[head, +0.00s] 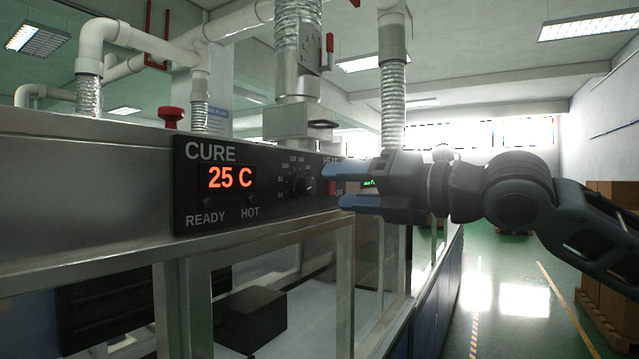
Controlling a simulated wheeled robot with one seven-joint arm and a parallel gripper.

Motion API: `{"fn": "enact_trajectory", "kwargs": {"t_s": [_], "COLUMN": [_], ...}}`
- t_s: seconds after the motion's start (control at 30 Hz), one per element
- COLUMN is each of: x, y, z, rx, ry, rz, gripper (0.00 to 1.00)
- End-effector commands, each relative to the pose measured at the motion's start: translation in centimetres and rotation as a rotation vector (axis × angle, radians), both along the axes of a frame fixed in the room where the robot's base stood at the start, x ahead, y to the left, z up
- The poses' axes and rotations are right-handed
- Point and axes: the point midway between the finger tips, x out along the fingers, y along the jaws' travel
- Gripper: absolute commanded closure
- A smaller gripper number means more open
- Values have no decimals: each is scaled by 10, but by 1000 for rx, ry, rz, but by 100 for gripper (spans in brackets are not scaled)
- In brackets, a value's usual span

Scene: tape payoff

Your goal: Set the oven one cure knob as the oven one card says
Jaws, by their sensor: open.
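The black CURE panel (222,213) is on the front of the metal oven housing at the left. Its orange display (230,177) reads 25 C, above lamps labelled READY and HOT. The cure knob (303,184) is a small dark dial right of the display, with a ring of small numbers; its setting is too small to read. A HEAT switch (336,188) with a red part and an OFF label sits right of it, partly hidden by my gripper. My gripper (335,187) is open and empty, its blue fingers pointing left toward the knob. No oven one card is readable.
Glass panes in metal frames (275,275) stand below the panel. A red mushroom-shaped knob (171,114) and ducts (298,80) rise above the housing.

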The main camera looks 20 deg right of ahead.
Motion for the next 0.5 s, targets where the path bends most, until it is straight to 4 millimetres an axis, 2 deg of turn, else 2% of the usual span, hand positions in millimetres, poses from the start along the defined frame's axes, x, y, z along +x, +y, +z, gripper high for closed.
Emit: {"fn": "enact_trajectory", "kwargs": {"t_s": [0.1,0.3,0.5], "x": [17,38,45], "y": [12,24,28], "z": [2,2,0], "rx": [3,3,2], "ry": [0,0,0], "rz": [3,1,0], "gripper": [43,43,43]}}
